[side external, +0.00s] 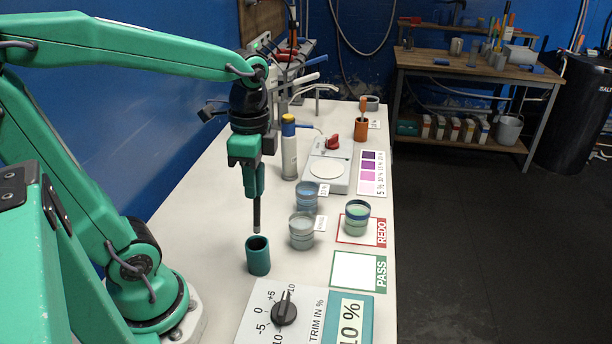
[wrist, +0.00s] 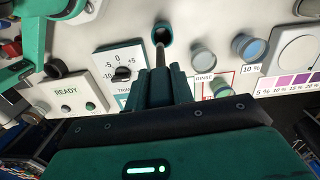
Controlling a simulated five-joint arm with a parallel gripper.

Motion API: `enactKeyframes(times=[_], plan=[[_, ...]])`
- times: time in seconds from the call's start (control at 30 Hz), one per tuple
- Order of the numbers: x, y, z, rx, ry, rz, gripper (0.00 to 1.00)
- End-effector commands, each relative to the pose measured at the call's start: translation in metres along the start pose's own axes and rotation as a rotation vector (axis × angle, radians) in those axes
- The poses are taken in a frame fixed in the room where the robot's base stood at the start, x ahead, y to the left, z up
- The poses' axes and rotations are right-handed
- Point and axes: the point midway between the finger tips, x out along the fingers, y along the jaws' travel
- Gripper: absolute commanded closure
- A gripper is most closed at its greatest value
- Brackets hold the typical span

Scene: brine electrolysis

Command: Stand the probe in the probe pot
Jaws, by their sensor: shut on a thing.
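My gripper (side external: 254,188) is shut on the probe (side external: 257,214), a thin dark grey rod that hangs upright below the fingers. The teal probe pot (side external: 258,258) stands on the white bench with its dark mouth up. The probe's lower tip appears just above the pot's back rim. In the wrist view my gripper (wrist: 165,83) points toward the pot (wrist: 163,36), and the probe (wrist: 160,54) reaches to the near side of its mouth. I cannot tell whether the tip is exactly over the opening. The probe's upper part is hidden between the fingers.
A clear grey cup (side external: 302,232) stands close right of the pot, with a blue cup (side external: 307,197) and a green cup (side external: 357,218) beyond. The trim dial panel (side external: 262,303) lies in front.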

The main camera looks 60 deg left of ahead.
Motion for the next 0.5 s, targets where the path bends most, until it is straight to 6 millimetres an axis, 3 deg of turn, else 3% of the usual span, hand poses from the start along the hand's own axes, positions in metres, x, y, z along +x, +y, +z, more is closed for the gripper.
enactKeyframes(times=[0.5], plan=[[0.03, -0.001, -0.001, 0.0, -0.001, 0.001, 1.0]])
